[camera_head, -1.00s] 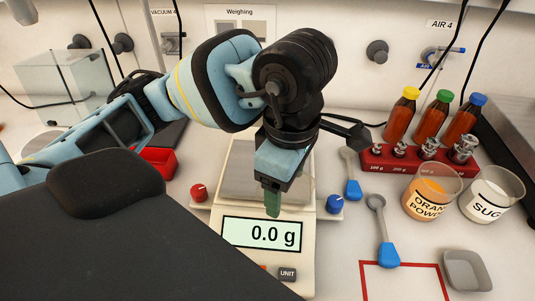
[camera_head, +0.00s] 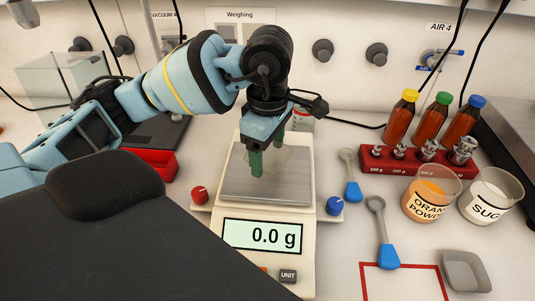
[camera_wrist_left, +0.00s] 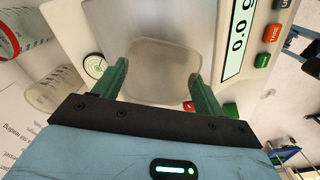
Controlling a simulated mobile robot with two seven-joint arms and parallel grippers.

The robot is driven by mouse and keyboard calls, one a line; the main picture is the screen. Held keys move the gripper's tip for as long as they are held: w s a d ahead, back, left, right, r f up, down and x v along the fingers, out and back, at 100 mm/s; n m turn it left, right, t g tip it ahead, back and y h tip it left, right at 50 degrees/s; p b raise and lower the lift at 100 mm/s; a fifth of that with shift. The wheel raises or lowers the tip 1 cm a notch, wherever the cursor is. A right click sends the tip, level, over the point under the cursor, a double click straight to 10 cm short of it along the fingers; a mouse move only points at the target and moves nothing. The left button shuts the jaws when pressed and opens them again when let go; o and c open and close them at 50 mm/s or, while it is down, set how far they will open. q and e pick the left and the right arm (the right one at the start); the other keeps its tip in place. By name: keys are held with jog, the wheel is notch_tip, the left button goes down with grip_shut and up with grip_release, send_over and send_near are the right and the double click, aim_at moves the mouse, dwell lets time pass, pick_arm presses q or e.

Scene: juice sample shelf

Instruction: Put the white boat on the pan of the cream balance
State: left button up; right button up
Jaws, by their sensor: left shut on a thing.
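My left gripper (camera_head: 270,155) is over the pan of the cream balance, its green fingers pointing down. In the left wrist view the fingers (camera_wrist_left: 160,88) are shut on the white boat (camera_wrist_left: 165,68), a pale, translucent shallow dish held between them. In the head view the boat (camera_head: 287,160) shows faintly between and behind the fingers. The cream balance (camera_head: 305,258) has a grey metal pan (camera_head: 265,191), and its display (camera_head: 263,236) reads 0.0 g. I cannot tell how far the boat is above the pan. My right gripper is not in view.
A grey boat (camera_head: 467,271) lies at the front right, beside a red outlined square. Two blue-handled spoons (camera_head: 387,250) lie right of the balance. Orange powder (camera_head: 430,195) and sugar (camera_head: 490,200) beakers, a red weight block (camera_head: 415,164) and several bottles stand farther right.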

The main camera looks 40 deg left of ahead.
pick_arm(q)
jog(key=shift+f, duration=0.85)
jog(key=shift+f, duration=0.2)
jog(key=o, duration=1)
jog(key=shift+c, duration=0.2)
jog(key=shift+r, duration=0.1)
